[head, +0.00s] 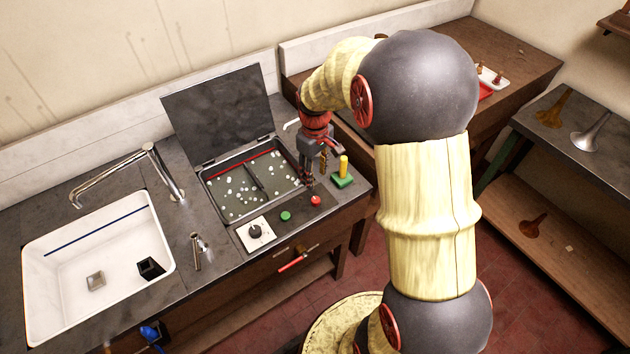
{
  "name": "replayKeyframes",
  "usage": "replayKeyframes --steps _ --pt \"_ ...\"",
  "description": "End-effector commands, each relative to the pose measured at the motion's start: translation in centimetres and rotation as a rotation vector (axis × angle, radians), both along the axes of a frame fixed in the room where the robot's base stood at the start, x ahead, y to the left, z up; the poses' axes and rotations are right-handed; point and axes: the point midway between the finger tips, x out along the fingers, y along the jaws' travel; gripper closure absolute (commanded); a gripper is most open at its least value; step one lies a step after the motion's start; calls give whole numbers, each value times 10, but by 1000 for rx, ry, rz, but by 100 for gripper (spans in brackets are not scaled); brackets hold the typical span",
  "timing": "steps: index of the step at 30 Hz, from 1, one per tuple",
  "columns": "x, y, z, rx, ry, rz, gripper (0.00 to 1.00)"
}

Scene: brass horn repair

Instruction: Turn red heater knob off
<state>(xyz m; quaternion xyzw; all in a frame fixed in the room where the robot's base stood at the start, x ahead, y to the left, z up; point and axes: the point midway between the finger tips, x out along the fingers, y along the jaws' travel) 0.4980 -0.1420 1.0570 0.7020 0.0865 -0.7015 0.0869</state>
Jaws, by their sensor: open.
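A small round red knob (315,200) sits on the dark control strip (300,223) in front of the sunken basin, near the counter's front edge. My gripper (313,178) is open and points down just above and behind the red knob. One fingertip appears close to the knob; I cannot tell whether it touches. No object shows between the jaws. A green round knob (286,215) sits to the left, and a black dial on a white plate (255,232) is further left.
A basin (240,196) with bubbles lies behind the knobs, its dark lid (218,110) raised. A yellow post on a green base (343,170) stands close to the right of my gripper. A white sink (60,250) with a faucet (120,170) is left. A red-handled drawer front (297,262) lies below.

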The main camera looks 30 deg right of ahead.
Motion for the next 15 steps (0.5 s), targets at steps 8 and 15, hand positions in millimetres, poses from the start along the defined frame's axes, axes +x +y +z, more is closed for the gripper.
replayKeyframes --steps 8,15 --pt "0 0 4 0 1 0 60" --pt "0 0 -4 0 -1 0 60"
